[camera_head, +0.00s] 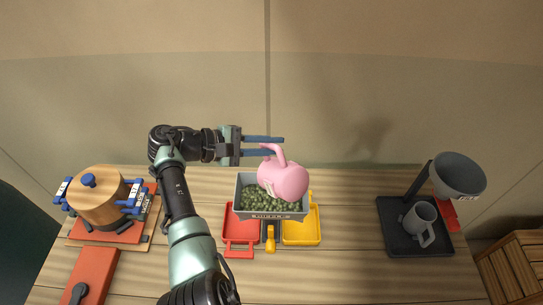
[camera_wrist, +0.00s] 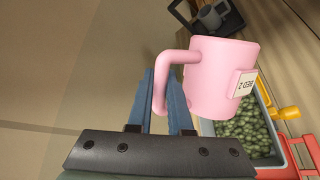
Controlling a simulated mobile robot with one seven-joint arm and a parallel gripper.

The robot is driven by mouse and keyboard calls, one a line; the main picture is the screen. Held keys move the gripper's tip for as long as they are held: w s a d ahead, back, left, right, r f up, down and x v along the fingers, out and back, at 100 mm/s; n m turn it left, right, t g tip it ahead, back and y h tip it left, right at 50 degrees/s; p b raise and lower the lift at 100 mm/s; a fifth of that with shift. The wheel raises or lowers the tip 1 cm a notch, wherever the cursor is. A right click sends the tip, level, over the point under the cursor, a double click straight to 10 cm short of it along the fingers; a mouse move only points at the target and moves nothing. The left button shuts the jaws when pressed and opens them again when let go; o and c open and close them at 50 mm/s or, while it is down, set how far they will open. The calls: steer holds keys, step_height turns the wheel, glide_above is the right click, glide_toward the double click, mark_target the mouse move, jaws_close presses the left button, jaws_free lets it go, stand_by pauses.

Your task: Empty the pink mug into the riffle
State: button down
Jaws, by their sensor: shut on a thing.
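The pink mug (camera_head: 284,180) is tipped over above the riffle's grey hopper (camera_head: 239,188). Its label reads upside down in the wrist view (camera_wrist: 213,82), and its mouth is hidden from both cameras. Green beans (camera_head: 268,199) lie in the hopper, and they also show below the mug in the wrist view (camera_wrist: 245,128). My gripper (camera_head: 270,146) comes in from the left and is shut on the mug's handle. A red pan (camera_head: 240,240) sits at the riffle's left and a yellow pan (camera_head: 302,233) at its right, with a yellow lever (camera_head: 270,240) between them.
A wooden drum with a blue knob (camera_head: 90,186) stands on the left, with a red-orange block (camera_head: 90,272) in front. On the right, a grey funnel (camera_head: 458,175) stands over a grey mug (camera_head: 420,218) on a black tray (camera_head: 399,242). The table between riffle and tray is clear.

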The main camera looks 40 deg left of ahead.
mark_target(282, 154)
steer(key=shift+d+r+p, duration=0.25)
steer(key=shift+d+p, duration=0.1)
steer(key=shift+p, duration=0.4)
steer(key=p, duration=0.1)
steer(key=d+m+y+p, duration=0.1)
steer(key=shift+s+d+r+p, duration=0.15)
steer(key=shift+s+d+p, duration=0.1)
steer(key=shift+d+p, duration=0.05)
steer(key=shift+s+d+m+y+p, duration=0.15)
steer(key=shift+d+m+y+p, duration=0.15)
steer(key=shift+d+m+p, duration=0.25)
steer(key=shift+f, duration=0.25)
